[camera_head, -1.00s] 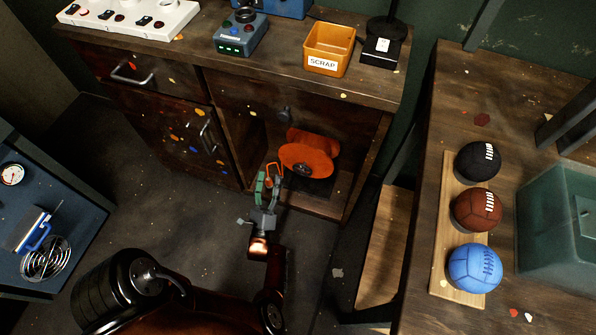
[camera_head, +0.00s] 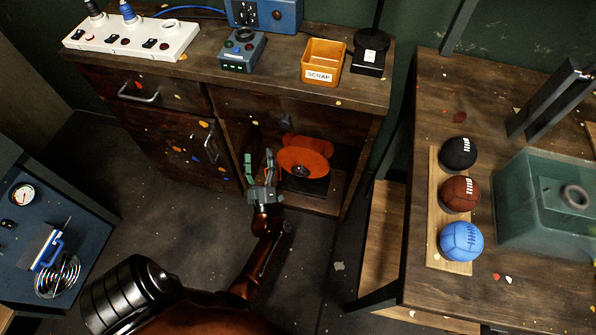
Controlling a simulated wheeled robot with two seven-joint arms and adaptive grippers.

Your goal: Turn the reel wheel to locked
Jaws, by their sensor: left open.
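The orange reel wheel (camera_head: 302,162) sits in the open lower bay of the wooden workbench, with a dark hub at its centre. My left gripper (camera_head: 258,158) is open, its two greenish fingers pointing up. It is just left of the reel, at the mouth of the bay. One finger is close to the reel's left rim; I cannot tell whether they touch. No lock marking can be read on the reel. My right gripper is not in view.
The workbench top (camera_head: 190,80) carries a power strip (camera_head: 130,38), a control box (camera_head: 243,52) and a scrap bin (camera_head: 322,62). A table at right holds several balls (camera_head: 461,241) and a green container (camera_head: 545,205). The floor left of my arm is clear.

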